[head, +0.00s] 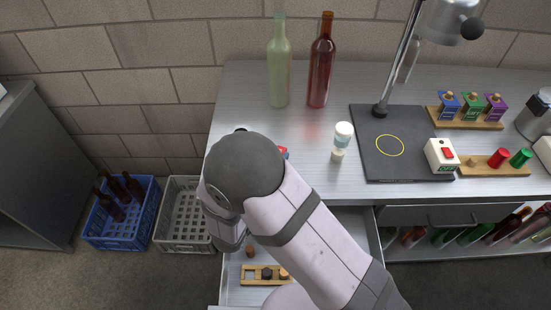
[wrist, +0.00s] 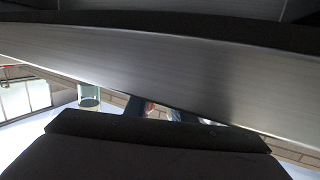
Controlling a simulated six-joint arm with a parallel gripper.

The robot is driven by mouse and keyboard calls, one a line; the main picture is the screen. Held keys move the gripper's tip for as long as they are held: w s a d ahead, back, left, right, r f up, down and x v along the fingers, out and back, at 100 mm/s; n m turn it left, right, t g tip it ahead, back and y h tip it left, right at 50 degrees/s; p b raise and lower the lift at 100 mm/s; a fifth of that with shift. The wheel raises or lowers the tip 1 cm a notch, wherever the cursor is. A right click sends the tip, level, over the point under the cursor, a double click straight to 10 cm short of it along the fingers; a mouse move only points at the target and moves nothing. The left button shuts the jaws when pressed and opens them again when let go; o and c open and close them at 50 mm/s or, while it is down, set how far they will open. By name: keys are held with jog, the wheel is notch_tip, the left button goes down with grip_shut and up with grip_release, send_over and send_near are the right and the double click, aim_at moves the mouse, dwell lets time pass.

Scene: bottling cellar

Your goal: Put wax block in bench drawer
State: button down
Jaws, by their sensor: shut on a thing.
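The bench drawer (head: 345,218) stands open under the bench's left part. Its near end is hidden by my arm or cut off by the frame. I cannot pick out the wax block for certain. A small red thing (head: 283,152) shows on the bench beside my arm, mostly hidden. My arm covers my gripper in the head view. In the wrist view a dark part of my gripper (wrist: 160,150) fills the bottom, close to a broad grey metal surface (wrist: 150,75). Its fingertips and whatever they hold are hidden.
In the drawer lie a small brown piece (head: 250,251) and a wooden rack (head: 250,275). On the bench stand a green bottle (head: 279,75), a red bottle (head: 320,70), a small white-capped bottle (head: 343,135) and a dark lamp base (head: 370,160). Crates (head: 180,215) stand on the floor at left.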

jog(key=shift+f, duration=0.15)
jog(key=c, duration=1.5)
grip_release()
jog(key=shift+r, duration=0.25)
jog(key=p+v, duration=0.3)
jog(key=v, duration=0.7)
jog(key=shift+s+a, duration=0.25)
jog(key=shift+s, duration=0.05)
jog(key=shift+o, duration=0.5)
jog(key=shift+s+a, duration=0.15)
jog(key=shift+s, duration=0.5)
